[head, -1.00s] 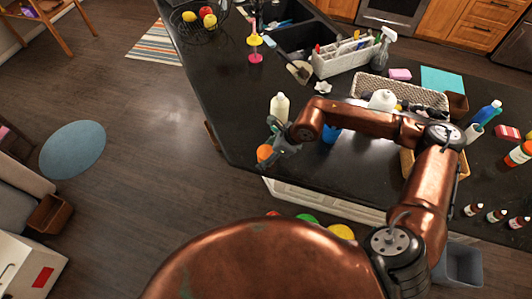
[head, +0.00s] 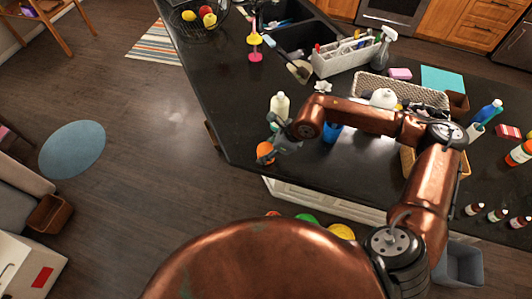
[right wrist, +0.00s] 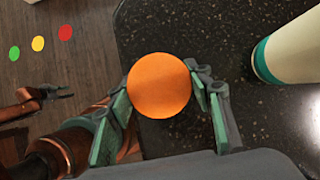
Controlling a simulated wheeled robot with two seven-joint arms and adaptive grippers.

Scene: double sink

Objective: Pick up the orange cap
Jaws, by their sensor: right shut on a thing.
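The orange cap (head: 265,153) is round and sits at the left edge of the dark counter in the head view. In the right wrist view the cap (right wrist: 159,86) is a plain orange disc between the two fingers. My right gripper (head: 269,146) is shut on the cap, with a green-padded finger on each side of it in the right wrist view. What lies under the cap is hidden. My left gripper (right wrist: 62,93) shows small at the left of the right wrist view, away from the cap; its opening is unclear.
A cream bottle (head: 280,105) stands close behind the right gripper, and a blue item (head: 332,133) is to its right. A wicker basket (head: 372,84) and a caddy (head: 345,58) are farther back. The counter (head: 235,115) is clear left of the bottle.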

